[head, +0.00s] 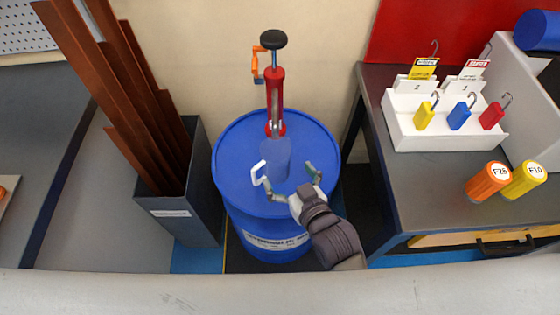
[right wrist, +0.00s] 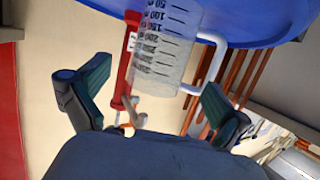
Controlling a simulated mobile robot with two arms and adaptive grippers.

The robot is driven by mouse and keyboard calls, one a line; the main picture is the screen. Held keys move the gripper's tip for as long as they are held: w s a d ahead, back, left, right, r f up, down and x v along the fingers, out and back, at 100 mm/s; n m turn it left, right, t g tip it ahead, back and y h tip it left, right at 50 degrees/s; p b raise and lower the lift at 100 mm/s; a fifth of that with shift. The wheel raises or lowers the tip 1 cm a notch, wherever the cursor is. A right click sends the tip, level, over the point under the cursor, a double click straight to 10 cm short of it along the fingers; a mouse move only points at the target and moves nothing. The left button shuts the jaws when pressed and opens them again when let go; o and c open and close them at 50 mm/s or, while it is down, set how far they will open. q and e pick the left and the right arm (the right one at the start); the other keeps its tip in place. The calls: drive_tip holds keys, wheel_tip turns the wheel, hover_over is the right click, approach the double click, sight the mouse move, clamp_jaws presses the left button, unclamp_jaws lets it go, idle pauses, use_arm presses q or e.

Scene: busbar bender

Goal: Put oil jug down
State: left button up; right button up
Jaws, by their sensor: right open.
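The oil jug (head: 275,160) is a clear container with a white handle. It stands on top of the blue drum (head: 234,150), in front of the red hand pump (head: 275,90). In the right wrist view the jug (right wrist: 165,45) shows black graduation marks, and its white handle is at the right. My right gripper (head: 293,182) is open at the near side of the jug, with its fingers spread apart. In the right wrist view my right gripper (right wrist: 155,95) has nothing clamped between its fingers. My left gripper is not in view.
A dark bin (head: 201,190) with long copper bars stands left of the drum. A dark table (head: 435,190) at the right carries a white lock holder (head: 440,136), an orange bottle (head: 487,182) and a yellow bottle (head: 523,180). A beige wall is behind.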

drive_tip(key=v, duration=0.5)
drive_tip(key=shift+s+d+r, duration=0.1)
drive_tip(key=shift+s+d, duration=0.05)
drive_tip(key=shift+s, duration=0.15)
idle(0.9)
